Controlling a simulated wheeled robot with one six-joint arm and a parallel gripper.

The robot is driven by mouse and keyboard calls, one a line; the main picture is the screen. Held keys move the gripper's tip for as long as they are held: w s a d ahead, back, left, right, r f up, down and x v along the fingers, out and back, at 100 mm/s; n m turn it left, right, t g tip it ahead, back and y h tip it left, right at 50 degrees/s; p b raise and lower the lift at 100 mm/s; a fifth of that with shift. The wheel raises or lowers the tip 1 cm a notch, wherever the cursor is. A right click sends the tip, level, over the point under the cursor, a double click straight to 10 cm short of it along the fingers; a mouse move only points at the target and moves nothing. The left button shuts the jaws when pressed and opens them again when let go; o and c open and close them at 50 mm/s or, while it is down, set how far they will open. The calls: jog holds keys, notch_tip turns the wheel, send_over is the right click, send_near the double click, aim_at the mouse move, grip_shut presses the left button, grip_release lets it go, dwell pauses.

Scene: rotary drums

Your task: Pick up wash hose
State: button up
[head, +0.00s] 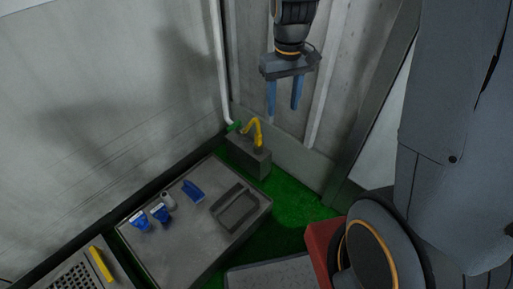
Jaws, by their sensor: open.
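The wash hose (257,130) appears to be the yellow curved piece on top of a grey box (248,159) in the far corner. A green fitting (234,127) is just to its left, beside a pale pipe on the wall. My gripper (283,112) points down with its two blue fingers apart and nothing between them. In the picture it is above and to the right of the yellow piece, apart from it. How far it is in depth I cannot tell.
A grey table (180,240) holds a shallow dark tray (234,208), a blue brush-like item (193,191) and blue-and-white bottles (160,213). A perforated tray with a yellow bar (101,264) is at lower left. Walls close in the corner behind the box; green floor (290,201) is clear right of it.

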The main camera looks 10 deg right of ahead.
aim_at(258, 133)
jog(key=w+f+n+b, duration=0.1)
jog(key=w+f+b, duration=0.5)
jog(key=w+f, duration=0.4)
jog(key=w+f+n+b, duration=0.2)
jog(key=w+f+b, duration=0.5)
jog(key=w+f, duration=0.4)
jog(key=w+f+n+b, duration=0.2)
jog(key=w+f+b, duration=0.5)
jog(key=f, duration=1.3)
jog(key=shift+w+a, duration=0.15)
jog(key=shift+w, duration=1.8)
jog(key=shift+w+f, duration=0.1)
jog(key=shift+f, duration=0.65)
notch_tip(258, 133, down, 7)
jog(key=b, duration=0.3)
jog(key=shift+r, duration=0.25)
grip_shut()
